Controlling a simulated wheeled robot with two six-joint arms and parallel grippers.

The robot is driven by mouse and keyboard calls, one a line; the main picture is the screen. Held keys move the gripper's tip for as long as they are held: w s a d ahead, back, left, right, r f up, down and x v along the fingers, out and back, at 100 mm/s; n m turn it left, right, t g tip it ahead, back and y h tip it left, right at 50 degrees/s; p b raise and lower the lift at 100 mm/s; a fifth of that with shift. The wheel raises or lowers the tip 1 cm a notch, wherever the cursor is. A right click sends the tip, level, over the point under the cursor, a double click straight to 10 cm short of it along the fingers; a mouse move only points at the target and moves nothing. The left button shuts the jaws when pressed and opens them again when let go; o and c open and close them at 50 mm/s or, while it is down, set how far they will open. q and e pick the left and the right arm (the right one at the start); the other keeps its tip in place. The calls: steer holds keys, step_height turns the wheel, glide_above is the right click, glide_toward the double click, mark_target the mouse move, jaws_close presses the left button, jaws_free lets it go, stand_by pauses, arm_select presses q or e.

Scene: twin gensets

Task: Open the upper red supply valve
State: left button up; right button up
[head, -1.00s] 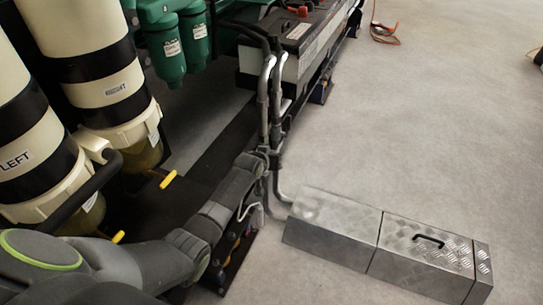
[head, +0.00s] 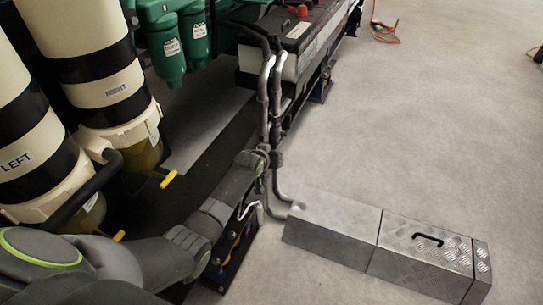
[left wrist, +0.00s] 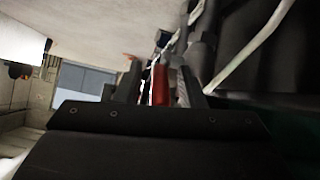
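In the left wrist view a red, upright, narrow part (left wrist: 160,84) shows between the two fingers of my left gripper (left wrist: 160,88). It looks like a valve handle, but I cannot tell if it is the upper red one. The fingers stand apart, with gaps beside the red part, so the gripper looks open. I cannot tell how far ahead the red part lies. In the head view my left arm reaches from the lower left to the grey pipes (head: 264,105); its fingertips cannot be made out. The right gripper is not in view.
Two striped filter canisters, LEFT (head: 28,160) and RIGHT (head: 105,90), stand at left with yellow handles (head: 167,179). Green filters (head: 165,50) and a battery (head: 290,35) are behind. Open floor lies at right.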

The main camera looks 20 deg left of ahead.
arm_select(q)
steer(key=shift+s, duration=0.1)
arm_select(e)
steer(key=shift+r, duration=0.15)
